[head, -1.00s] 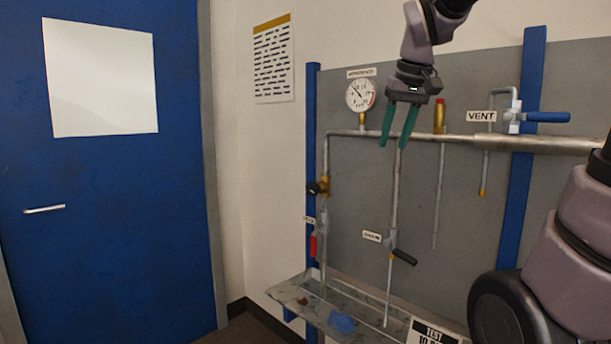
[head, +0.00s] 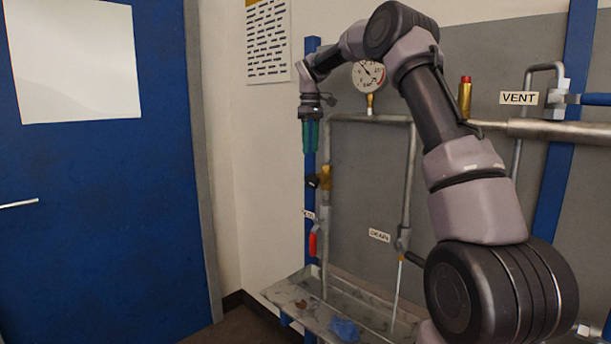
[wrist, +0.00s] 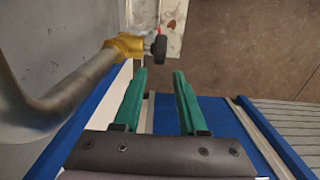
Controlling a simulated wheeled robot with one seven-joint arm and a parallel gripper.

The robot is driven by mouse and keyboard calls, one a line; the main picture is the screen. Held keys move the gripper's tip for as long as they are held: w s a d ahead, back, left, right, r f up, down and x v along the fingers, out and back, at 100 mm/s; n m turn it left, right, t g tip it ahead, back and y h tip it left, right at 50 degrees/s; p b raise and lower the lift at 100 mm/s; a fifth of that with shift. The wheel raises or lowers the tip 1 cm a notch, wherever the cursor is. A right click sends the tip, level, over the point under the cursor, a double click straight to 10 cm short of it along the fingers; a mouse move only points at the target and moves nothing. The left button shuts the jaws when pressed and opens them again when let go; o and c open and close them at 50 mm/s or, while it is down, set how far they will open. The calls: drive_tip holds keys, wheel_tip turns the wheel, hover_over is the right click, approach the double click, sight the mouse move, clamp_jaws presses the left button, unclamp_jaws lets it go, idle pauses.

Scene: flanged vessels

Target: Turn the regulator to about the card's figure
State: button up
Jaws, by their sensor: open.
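The regulator (head: 325,177) is a brass body with a black knob on its left side, on the vertical pipe at the left of the panel. The card, "TEST TO...", is not visible now.
A red-handled valve (head: 313,243) sits below the regulator. A drain valve (head: 403,240) and a vent pipe with a blue handle (head: 595,99) are further right. A metal tray (head: 292,290) lies beneath. The floor left of the panel is clear.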

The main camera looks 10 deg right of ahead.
sight(311, 175)
wheel_tip(311, 175, down, 10)
drive_tip(key=shift+f, duration=0.2)
idle(0.3)
clamp_jaws()
